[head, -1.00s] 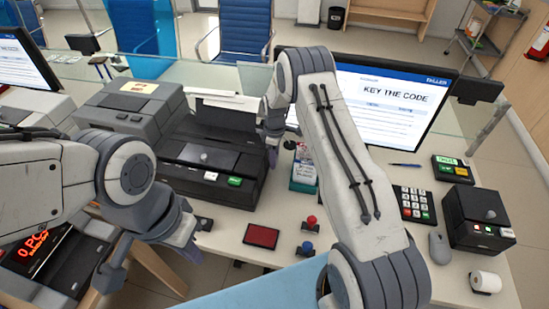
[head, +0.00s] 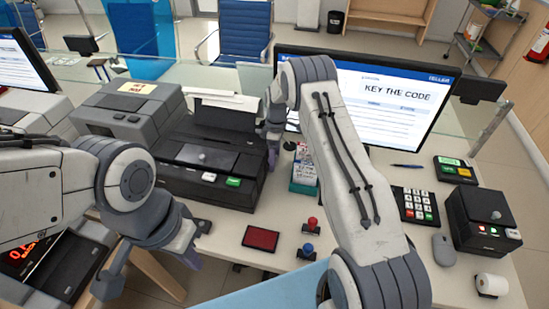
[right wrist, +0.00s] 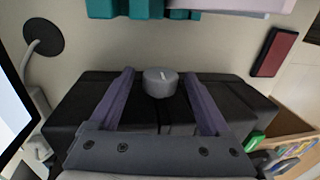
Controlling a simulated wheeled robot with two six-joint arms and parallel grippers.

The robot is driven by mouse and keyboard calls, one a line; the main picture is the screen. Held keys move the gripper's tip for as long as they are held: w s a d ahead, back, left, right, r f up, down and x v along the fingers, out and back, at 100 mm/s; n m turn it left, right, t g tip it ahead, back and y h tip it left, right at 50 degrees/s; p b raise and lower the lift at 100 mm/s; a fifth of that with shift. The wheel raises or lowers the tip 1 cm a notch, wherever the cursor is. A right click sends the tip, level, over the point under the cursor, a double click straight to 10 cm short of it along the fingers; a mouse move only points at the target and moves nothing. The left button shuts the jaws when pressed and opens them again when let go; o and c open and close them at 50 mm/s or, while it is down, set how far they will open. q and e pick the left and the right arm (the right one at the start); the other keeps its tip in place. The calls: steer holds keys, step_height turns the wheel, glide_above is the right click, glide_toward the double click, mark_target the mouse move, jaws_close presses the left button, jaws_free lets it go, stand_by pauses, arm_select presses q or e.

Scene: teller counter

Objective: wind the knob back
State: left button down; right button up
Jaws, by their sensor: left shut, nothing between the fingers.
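In the right wrist view a round grey knob (right wrist: 160,83) with a white mark stands at the edge of the black printer (right wrist: 85,95). My right gripper (right wrist: 160,88) is open, with one purple finger on each side of the knob and gaps between. In the head view the printer (head: 185,178) stands left of centre, and my right gripper (head: 271,140) is at its right side. The side knob is hidden there. My left gripper (head: 190,258) is shut and empty, low at the left in front of the counter.
A teal holder (head: 303,186) stands right of the printer. A monitor (head: 400,105) reads KEY THE CODE. Free counter shows near the red pad.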

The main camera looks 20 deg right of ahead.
steer(key=shift+r, duration=0.1)
steer(key=shift+w+r, duration=0.1)
steer(key=shift+r, duration=0.2)
steer(key=r, duration=0.3)
steer(key=r+b, duration=0.1)
steer(key=r, duration=0.1)
steer(key=w+r+b, duration=0.1)
steer(key=r, duration=0.2)
steer(key=shift+d+r, duration=0.3)
steer(key=shift+d, duration=0.1)
steer(key=shift+r, duration=0.45)
steer(key=s+a+r+m, duration=0.1)
steer(key=s+a+r, duration=0.5)
steer(key=s+a, duration=0.25)
steer(key=s+a+r+m, duration=0.1)
steer(key=s+a+r, duration=0.4)
steer(key=s+a, duration=0.3)
steer(key=s+a+m+t, duration=0.1)
steer(key=s+a, duration=0.1)
steer(key=s, duration=2)
steer(key=shift+a+m+b, duration=0.3)
steer(key=shift+a+m, duration=0.1)
